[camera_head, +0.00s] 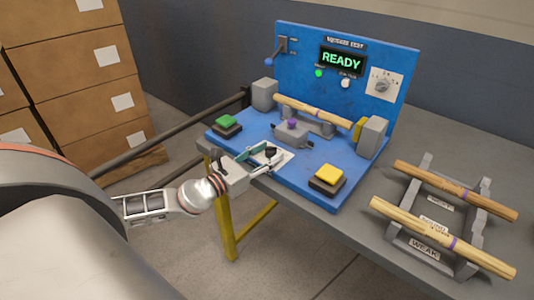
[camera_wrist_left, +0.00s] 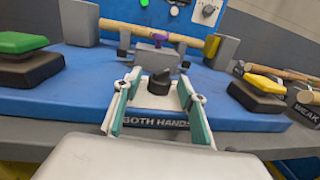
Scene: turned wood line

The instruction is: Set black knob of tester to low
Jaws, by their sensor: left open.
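The black knob (camera_head: 271,152) sits on a white plate at the front edge of the blue tester (camera_head: 225,146). In the left wrist view the black knob (camera_wrist_left: 159,84) stands between the two fingers, with gaps at its sides. Its setting marks are too small or hidden to read. My left gripper (camera_head: 264,157) is open around the knob; the left gripper also shows in the left wrist view (camera_wrist_left: 159,92). A label reading "BOTH HAND…" lies below the knob, partly covered by the fingers. My right gripper is not in view.
The tester's screen (camera_head: 343,61) reads READY. A green button (camera_head: 227,122) and a yellow button (camera_head: 329,175) flank the knob. A wooden spindle (camera_head: 312,110) lies behind a purple-topped clamp (camera_head: 292,132). A rack (camera_head: 404,250) with two spindles stands right. Cardboard boxes (camera_head: 75,60) are left.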

